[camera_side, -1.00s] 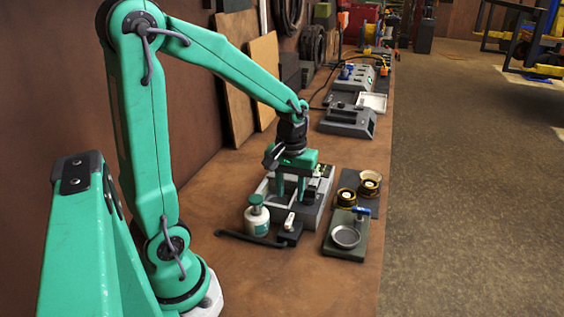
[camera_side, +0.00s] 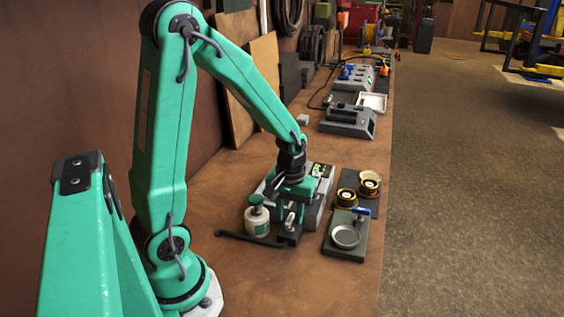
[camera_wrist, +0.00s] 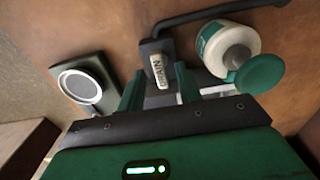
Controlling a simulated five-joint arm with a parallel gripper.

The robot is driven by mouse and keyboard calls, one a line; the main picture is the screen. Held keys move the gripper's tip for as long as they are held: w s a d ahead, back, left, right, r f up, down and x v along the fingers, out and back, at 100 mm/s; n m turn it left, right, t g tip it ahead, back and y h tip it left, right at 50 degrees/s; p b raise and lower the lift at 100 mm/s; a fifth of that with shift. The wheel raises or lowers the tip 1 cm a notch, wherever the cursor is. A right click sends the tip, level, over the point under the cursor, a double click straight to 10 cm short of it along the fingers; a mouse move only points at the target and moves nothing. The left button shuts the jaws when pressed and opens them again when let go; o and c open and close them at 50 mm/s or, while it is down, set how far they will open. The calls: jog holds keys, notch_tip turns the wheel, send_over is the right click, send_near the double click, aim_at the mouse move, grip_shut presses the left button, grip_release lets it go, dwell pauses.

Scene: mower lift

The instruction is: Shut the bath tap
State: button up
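A small dark block with a pale lettered lever (camera_wrist: 158,70) stands by the front of the grey tray; its metal part shows in the side view (camera_side: 289,221). The lettering is hard to read. A blue-handled tap (camera_side: 361,211) stands over a round dish (camera_side: 345,237) on a green board; the dish also shows in the wrist view (camera_wrist: 79,86). I cannot tell for certain which is the bath tap. My gripper (camera_side: 289,217) is low over the dark block. In the wrist view my gripper's fingers (camera_wrist: 159,88) are apart, with the lever beyond the gap; contact cannot be told.
Bare bench lies in front.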

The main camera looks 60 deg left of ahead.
jog(key=shift+f, duration=0.15)
grip_shut()
